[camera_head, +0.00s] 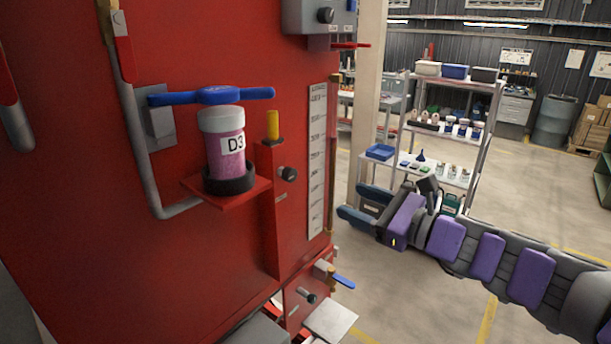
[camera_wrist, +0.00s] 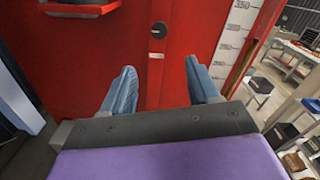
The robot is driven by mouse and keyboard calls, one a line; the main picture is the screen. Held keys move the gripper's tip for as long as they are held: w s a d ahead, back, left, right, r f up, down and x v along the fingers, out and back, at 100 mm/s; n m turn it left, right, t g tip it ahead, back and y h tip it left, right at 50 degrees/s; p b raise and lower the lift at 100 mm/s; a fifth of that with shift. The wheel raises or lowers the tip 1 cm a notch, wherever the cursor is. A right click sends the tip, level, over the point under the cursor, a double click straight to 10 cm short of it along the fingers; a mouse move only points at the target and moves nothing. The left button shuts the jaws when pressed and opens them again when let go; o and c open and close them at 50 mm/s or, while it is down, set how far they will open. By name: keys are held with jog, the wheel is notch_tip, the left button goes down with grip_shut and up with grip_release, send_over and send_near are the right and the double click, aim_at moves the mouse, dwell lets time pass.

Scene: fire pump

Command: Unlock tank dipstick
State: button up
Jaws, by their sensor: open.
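The tank dipstick shows as a yellow handle (camera_head: 272,125) standing upright from a red housing (camera_head: 271,205) on the side of the red tank. A dark round knob also shows in the wrist view (camera_wrist: 158,30), above and between the fingertips; the yellow handle is out of that view. My gripper (camera_head: 358,204) is open and empty, with blue fingers, to the right of and below the knob. In the wrist view my gripper (camera_wrist: 160,78) points at the red tank, apart from the knob.
A white level scale (camera_head: 317,160) runs beside the knob. A jar labelled D3 (camera_head: 223,150) stands on a red shelf under a blue lever (camera_head: 211,96). A lower valve has a blue handle (camera_head: 344,281). Shelving (camera_head: 445,135) stands behind; the floor right of the tank is largely clear.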

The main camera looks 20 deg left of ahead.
aim_at(294, 178)
jog(key=x, duration=1.6)
jog(key=shift+w+a+p, duration=0.1)
jog(key=shift+a+p, duration=0.3)
jog(key=c, duration=1)
jog(key=shift+n+b, duration=0.7)
jog(key=shift+n, duration=0.2)
jog(key=o, duration=1)
jog(key=shift+w, duration=0.1)
jog(key=shift+d, duration=0.15)
